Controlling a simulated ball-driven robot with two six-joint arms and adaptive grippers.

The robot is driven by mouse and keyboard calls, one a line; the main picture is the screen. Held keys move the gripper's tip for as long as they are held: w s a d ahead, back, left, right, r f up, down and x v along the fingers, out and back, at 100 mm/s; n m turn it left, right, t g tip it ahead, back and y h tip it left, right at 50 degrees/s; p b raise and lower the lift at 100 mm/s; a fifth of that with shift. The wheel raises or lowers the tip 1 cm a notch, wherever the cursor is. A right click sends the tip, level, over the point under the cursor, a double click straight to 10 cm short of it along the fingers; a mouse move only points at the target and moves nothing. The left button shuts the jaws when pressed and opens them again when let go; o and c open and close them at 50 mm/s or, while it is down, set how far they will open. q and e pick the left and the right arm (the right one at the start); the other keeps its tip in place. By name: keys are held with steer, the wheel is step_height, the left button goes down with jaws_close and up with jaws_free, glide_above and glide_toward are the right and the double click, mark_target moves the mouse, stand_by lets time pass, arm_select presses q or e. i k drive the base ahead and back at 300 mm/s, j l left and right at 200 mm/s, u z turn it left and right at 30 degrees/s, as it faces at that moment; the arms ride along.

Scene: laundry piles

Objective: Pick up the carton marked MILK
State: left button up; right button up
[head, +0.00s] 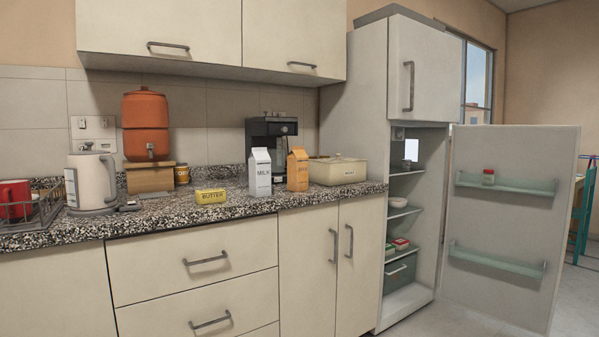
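The white carton marked MILK (260,173) stands upright on the speckled countertop (160,217), near the front edge, in the head view. It has a gabled top and dark lettering. An orange carton (298,170) stands just to its right, and a yellow block marked BUTTER (210,196) lies to its left. Neither of my grippers shows in the head view.
A black coffee machine (284,131) stands behind the cartons, and a cream bin (338,172) is to their right. A white kettle (91,180) and a dish rack (32,211) are at left. The fridge door (510,220) hangs open at right.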

mark_target(260, 173)
steer(key=i+u, duration=0.2)
steer(key=u, duration=0.15)
steer(key=i+l+u, duration=0.1)
steer(key=u, duration=0.3)
steer(key=i+l+u, duration=0.2)
steer(key=u, duration=0.15)
